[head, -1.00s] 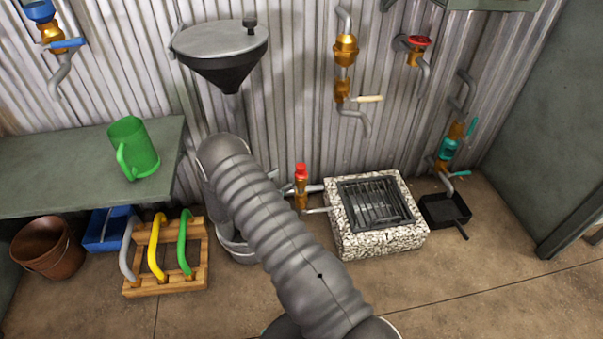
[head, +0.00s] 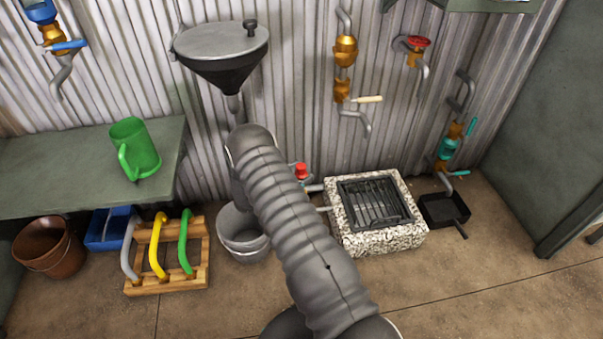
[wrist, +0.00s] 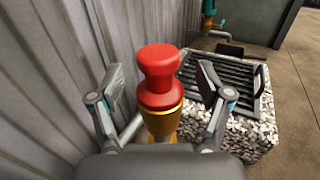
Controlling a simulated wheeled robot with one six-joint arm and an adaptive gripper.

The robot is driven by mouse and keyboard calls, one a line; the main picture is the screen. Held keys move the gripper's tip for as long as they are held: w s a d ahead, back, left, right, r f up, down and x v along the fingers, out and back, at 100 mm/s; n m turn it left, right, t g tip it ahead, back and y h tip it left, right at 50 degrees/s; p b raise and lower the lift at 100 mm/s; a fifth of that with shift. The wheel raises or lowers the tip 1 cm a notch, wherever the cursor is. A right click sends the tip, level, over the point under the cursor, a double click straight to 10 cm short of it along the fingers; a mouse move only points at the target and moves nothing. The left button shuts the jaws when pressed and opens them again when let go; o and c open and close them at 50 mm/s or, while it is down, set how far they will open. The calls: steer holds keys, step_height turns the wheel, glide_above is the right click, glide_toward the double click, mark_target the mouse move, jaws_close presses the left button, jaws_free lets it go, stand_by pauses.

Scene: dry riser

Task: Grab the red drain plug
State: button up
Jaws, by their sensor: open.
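The red drain plug (wrist: 159,75) sits upright on a brass fitting (wrist: 162,122) low by the wall. In the head view the red plug (head: 301,171) shows just past my arm, which hides most of the fitting. In the wrist view my gripper (wrist: 160,88) is open. One finger is left of the plug and the other right of it, with gaps on both sides. The plug stands between or just beyond the fingers; the exact depth is hard to tell. My gripper is hidden behind my arm in the head view.
A stone-sided drain with a metal grate (head: 374,202) stands right of the plug. The corrugated wall (wrist: 50,80) is close on the left in the wrist view. A grey bucket (head: 240,232) stands left of my arm. Pipes join the fitting. Floor is clear in front.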

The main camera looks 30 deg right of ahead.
steer(key=c, duration=1)
steer(key=shift+r, duration=0.1)
steer(key=shift+c, duration=0.2)
